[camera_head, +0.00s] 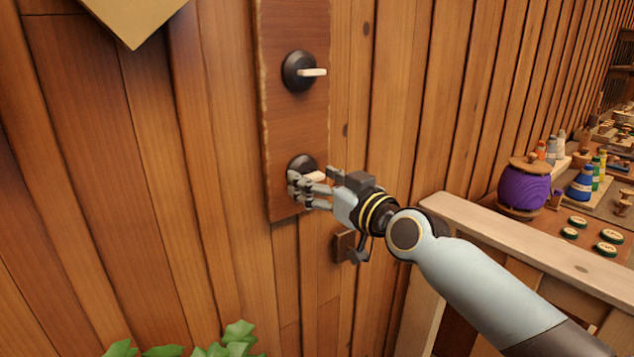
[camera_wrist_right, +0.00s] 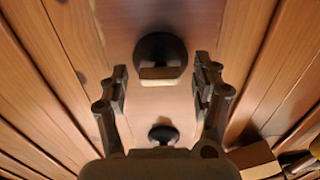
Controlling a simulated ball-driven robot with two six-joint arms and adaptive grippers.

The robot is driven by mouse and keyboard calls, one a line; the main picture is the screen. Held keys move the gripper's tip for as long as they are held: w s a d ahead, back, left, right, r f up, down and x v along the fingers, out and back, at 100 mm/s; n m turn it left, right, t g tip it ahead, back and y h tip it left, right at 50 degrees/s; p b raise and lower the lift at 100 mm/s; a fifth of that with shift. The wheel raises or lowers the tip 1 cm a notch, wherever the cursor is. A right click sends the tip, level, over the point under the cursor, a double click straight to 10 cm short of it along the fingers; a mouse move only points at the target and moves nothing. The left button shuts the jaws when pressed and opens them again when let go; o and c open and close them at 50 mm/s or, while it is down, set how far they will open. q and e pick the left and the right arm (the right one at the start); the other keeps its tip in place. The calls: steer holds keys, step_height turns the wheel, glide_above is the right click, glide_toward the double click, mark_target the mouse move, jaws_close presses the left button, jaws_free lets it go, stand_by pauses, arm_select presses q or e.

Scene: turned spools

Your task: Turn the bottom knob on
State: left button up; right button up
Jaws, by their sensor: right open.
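The bottom knob (camera_head: 302,163) is a round black disc with a pale lever, low on a wooden board (camera_head: 293,125); my fingers partly cover it. Its lever points right in the head view. The top knob (camera_head: 297,72) has the same form, with its pale lever also pointing right. My right gripper (camera_head: 297,188) is open at the bottom knob. In the right wrist view, one finger of my right gripper (camera_wrist_right: 162,82) is on each side of the near knob (camera_wrist_right: 160,52), with gaps to its pale lever. Contact cannot be told. My left gripper is out of view.
The board is on a wooden plank wall (camera_head: 220,120). A small brown block (camera_head: 345,246) sits below my right wrist. Green leaves (camera_head: 238,335) are at the bottom.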

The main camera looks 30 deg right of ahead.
steer(key=c, duration=1.2)
steer(key=shift+m, duration=0.3)
steer(key=m, duration=0.3)
steer(key=m+p, duration=0.1)
steer(key=m, duration=0.8)
steer(key=shift+m+p, duration=0.3)
steer(key=shift+p, duration=0.05)
steer(key=shift+m+p, duration=0.35)
steer(key=shift+m, duration=1.95)
